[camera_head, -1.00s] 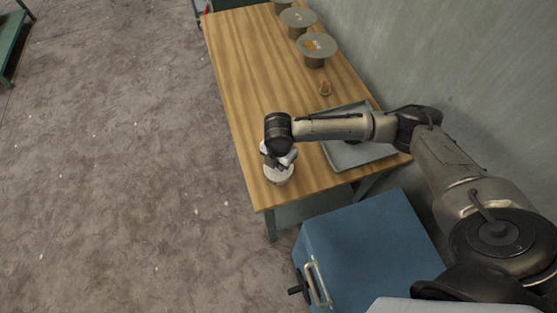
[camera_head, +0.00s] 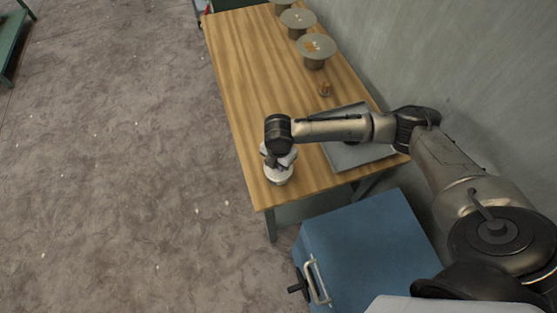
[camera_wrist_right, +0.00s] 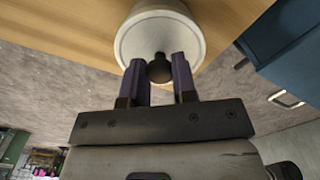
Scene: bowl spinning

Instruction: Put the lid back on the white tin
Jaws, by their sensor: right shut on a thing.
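The white tin (camera_head: 278,179) stands near the front left edge of the wooden table. My right gripper (camera_head: 279,163) is directly above it and hides part of its top. In the right wrist view, the pale round lid (camera_wrist_right: 160,34) has a dark knob (camera_wrist_right: 160,69) at its middle. The two fingers of my right gripper (camera_wrist_right: 159,66) are closed on this knob from both sides. The lid is at the tin's top; I cannot tell whether it is fully seated or a small gap remains. My left gripper is out of view.
The wooden table (camera_head: 243,75) is clear on its left side. A grey tray (camera_head: 361,154) lies under my right forearm. A small orange-brown item (camera_head: 325,89) and several round-topped stands (camera_head: 316,48) are further back. A blue cabinet (camera_head: 370,245) stands in front, and a wall runs along the right.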

